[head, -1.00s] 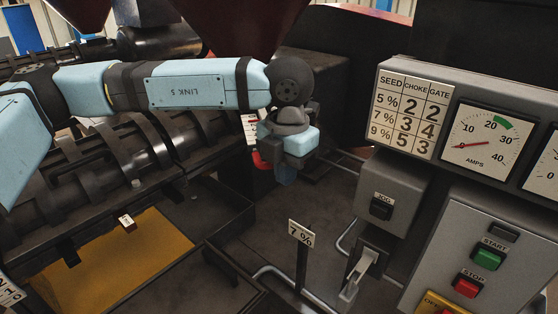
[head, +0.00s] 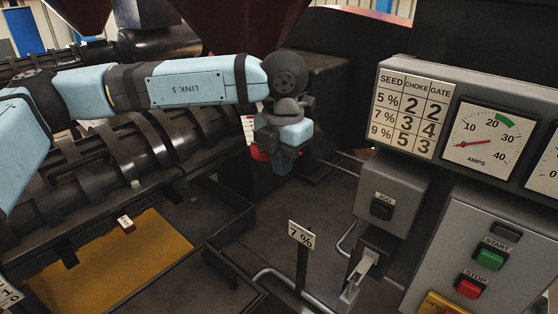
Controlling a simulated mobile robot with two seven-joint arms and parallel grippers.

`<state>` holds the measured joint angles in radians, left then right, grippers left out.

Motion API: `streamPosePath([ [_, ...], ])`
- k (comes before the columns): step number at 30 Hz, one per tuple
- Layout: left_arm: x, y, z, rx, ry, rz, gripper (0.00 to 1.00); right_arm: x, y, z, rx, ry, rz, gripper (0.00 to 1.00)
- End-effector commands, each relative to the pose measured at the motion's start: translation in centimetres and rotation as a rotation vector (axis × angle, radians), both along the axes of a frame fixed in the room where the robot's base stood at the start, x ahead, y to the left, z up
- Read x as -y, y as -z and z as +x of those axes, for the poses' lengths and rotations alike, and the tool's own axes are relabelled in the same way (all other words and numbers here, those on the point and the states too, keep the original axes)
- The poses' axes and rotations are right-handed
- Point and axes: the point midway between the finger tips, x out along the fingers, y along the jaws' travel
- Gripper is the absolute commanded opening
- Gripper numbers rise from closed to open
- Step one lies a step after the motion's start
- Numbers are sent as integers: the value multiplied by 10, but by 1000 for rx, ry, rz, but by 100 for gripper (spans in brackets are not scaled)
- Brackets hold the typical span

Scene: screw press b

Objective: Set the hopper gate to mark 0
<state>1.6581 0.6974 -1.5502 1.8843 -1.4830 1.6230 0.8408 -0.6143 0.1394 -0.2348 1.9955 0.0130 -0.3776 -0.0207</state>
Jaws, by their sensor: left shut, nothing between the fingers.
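My left gripper (head: 283,162) points down below the dark red hopper (head: 240,22), in the upper middle of the head view. It is shut and empty. A red part (head: 259,154), perhaps the gate's handle, shows just left of the gripper and is partly hidden by it. I cannot tell whether they touch. A white scale plate with red marks (head: 248,128) stands behind the wrist, mostly covered, so the gate's mark cannot be read. My right gripper is not in view.
A grey control panel with a seed, choke and gate table (head: 411,112) and an amps dial (head: 488,138) stands at the right. A 7 % sign (head: 301,235) stands in front. The black barrel (head: 110,175) and yellow tray (head: 120,265) lie at the left.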

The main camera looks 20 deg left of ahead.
Motion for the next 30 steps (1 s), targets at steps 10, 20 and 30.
streamPosePath([
  [10,1,0,0,3,-2,-1,0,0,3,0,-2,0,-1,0],
  [20,10,1,-15,1,0,1,0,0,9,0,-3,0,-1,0],
  [30,13,-12,-19,2,-1,-1,0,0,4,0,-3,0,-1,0],
])
